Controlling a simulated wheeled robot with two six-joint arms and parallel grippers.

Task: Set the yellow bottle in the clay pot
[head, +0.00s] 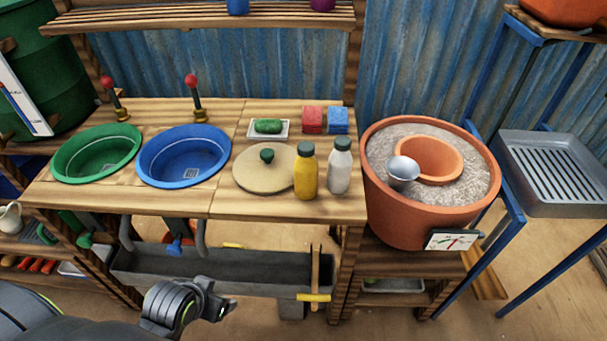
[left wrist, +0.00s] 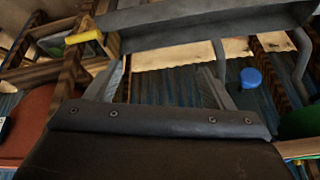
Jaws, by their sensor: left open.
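The yellow bottle (head: 306,178) with a dark green cap stands upright on the wooden counter, just left of a white bottle (head: 340,168). The clay pot (head: 400,220) is a large terracotta pot right of the counter, filled with grey grainy material. A smaller orange clay pot (head: 452,160) is sunk in it, and a metal cup (head: 403,172) sits at its left edge. My left gripper (head: 222,301) is open and empty, low in front of the counter and well away from the bottle. Its fingers also show in the left wrist view (left wrist: 165,88). My right gripper is out of view.
A round lid (head: 258,174) with a green knob lies left of the yellow bottle. Red (head: 312,119) and blue (head: 338,120) blocks sit behind. Green (head: 70,170) and blue (head: 160,170) basins are set at left. A grey trough (head: 200,272) hangs under the counter. A dial (head: 452,240) fronts the large pot.

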